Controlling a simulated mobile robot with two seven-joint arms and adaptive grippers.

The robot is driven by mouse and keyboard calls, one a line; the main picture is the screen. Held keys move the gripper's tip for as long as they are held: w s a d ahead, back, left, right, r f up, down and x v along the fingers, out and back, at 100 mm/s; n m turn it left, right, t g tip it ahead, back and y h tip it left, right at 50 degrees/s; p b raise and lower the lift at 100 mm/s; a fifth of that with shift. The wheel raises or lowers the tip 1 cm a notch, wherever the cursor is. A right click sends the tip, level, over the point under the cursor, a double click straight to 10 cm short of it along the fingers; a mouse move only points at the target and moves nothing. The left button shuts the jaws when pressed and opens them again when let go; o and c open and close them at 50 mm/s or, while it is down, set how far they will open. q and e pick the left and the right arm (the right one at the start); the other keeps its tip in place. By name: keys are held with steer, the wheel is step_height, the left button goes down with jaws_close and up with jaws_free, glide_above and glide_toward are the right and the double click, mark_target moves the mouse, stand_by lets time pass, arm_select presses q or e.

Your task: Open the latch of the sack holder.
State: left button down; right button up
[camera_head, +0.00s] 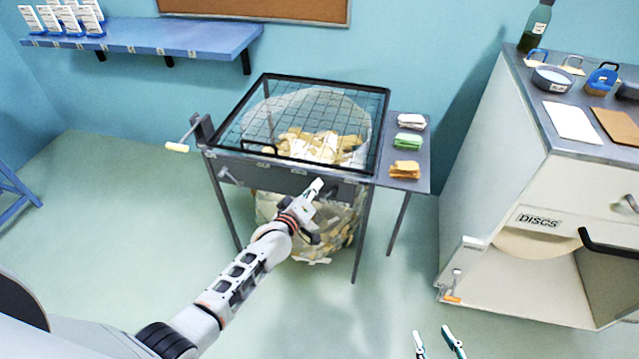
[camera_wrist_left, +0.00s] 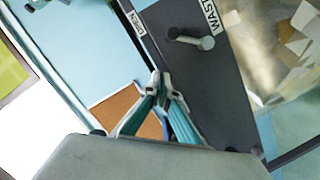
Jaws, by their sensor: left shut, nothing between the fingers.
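The sack holder (camera_head: 272,175) is a dark frame with a wire-grid lid and a clear sack of scraps hanging under it. A small lever-like latch (camera_head: 229,177) sits at the left of its front panel. In the left wrist view a metal lever with a rounded end (camera_wrist_left: 190,39) is on the grey panel, next to a "WASTE" label. My left gripper (camera_head: 317,187) is in front of the panel, right of the latch. Its teal fingertips (camera_wrist_left: 160,85) meet with nothing between them, below the lever in the wrist view. My right gripper (camera_head: 437,343) is open and empty at the bottom edge.
A crank handle (camera_head: 180,146) sticks out at the holder's left corner. A side shelf (camera_head: 416,157) carries folded white, green and orange cloths. A cabinet (camera_head: 480,200) stands at right. The floor in front is clear.

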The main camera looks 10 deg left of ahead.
arm_select(q)
steer(key=p+v, duration=0.1)
steer(key=v, duration=0.6)
steer(key=shift+s+d, duration=0.2)
steer(key=shift+s, duration=0.2)
steer(key=shift+r, duration=0.15)
